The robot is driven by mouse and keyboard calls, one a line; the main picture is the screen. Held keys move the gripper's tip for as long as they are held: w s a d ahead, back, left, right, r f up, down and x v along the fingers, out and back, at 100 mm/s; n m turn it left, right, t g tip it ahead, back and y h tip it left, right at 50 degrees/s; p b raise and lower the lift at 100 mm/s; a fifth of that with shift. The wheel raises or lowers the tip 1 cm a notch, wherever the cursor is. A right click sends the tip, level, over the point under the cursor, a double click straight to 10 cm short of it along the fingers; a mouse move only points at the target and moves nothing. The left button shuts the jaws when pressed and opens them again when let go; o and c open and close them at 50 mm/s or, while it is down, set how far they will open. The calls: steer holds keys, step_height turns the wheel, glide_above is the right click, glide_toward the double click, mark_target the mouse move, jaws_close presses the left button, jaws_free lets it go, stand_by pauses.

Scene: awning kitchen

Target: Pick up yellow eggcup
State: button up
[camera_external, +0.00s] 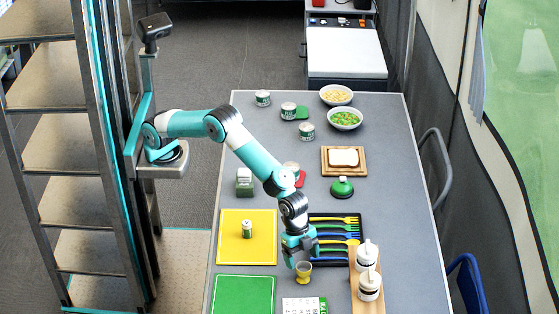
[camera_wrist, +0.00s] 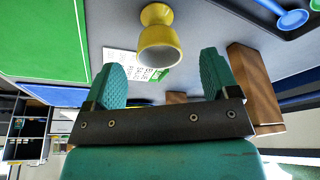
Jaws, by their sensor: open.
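The yellow eggcup (camera_external: 303,271) stands upright on the grey table near its front edge, just below my gripper (camera_external: 301,255) in the external view. In the wrist view the eggcup (camera_wrist: 158,38) appears beyond the fingertips, roughly centred between them. My gripper (camera_wrist: 160,80) is open, with its two teal fingers apart and nothing between them. I cannot tell from these views whether a finger touches the eggcup.
A wooden board with two white bottles (camera_external: 368,284) stands close on the right. A black tray of coloured cutlery (camera_external: 335,229) lies behind. A printed card (camera_external: 300,306) and a green mat (camera_external: 243,294) lie in front and left; a yellow mat (camera_external: 233,252) holds a small can.

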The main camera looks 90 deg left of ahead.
mark_target(304, 273)
steer(key=shift+x, duration=3)
steer(key=shift+d, duration=0.1)
steer(key=c, duration=1)
steer(key=shift+c, duration=0.2)
steer(key=shift+r, duration=0.1)
